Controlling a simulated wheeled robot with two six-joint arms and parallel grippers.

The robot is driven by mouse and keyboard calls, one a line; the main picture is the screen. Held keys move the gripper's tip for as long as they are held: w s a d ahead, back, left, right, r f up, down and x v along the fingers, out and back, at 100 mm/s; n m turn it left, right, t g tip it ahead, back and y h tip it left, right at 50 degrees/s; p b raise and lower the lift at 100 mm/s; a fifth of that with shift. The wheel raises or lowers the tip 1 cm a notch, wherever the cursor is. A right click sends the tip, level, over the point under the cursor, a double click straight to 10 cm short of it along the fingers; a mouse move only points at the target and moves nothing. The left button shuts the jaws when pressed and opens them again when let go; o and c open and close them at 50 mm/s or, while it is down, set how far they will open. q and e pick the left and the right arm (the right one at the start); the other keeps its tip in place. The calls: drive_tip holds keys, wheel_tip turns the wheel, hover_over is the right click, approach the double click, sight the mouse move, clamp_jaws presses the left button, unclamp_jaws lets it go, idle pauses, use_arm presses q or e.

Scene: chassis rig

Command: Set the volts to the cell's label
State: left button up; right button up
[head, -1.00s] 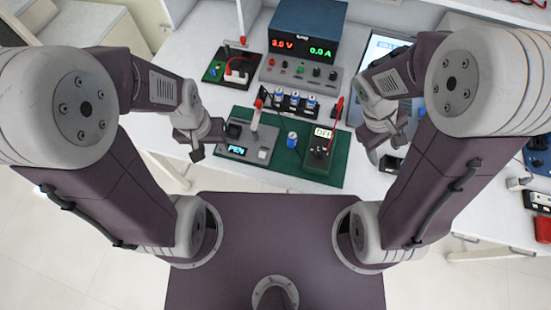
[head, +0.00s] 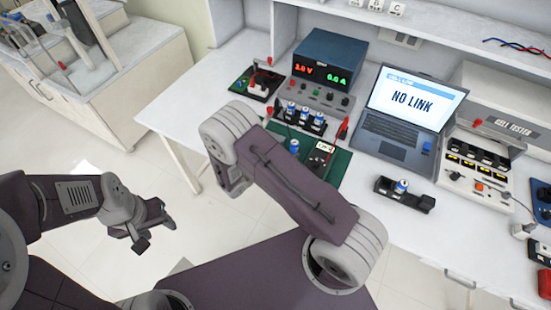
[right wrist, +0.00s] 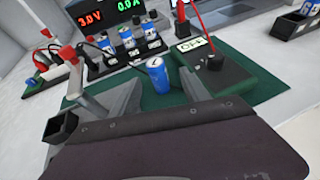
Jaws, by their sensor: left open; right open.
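The power supply (head: 329,62) stands at the back of the bench, reading 3.0 V in red and 0.0 A in green; it also shows in the right wrist view (right wrist: 108,10). A knobbed panel (head: 310,92) sits before it. A blue cell (right wrist: 157,75) stands upright on the green mat (right wrist: 262,88); I cannot read its label. My right gripper (right wrist: 148,95) is open, with its fingers on either side of the near space before the cell; contact is not clear. It is hidden in the head view. My left gripper (head: 150,228) is open and empty over the floor.
Several cells stand in a rack (head: 303,122). A laptop (head: 408,112) shows NO LINK.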

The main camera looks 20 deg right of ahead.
drive_tip(key=shift+w+a+f, duration=0.1)
drive_tip(key=shift+a+f, duration=0.15)
drive_tip(key=shift+f, duration=0.05)
drive_tip(key=shift+w+d, duration=0.1)
drive_tip(key=shift+w, duration=0.05)
drive_tip(key=x, duration=0.8)
drive_tip(key=shift+w+d+f, duration=0.1)
drive_tip(key=shift+d+f, duration=0.05)
drive_tip(key=shift+d, duration=0.2)
clamp_jaws()
drive_tip(key=shift+c, duration=1.6)
unclamp_jaws()
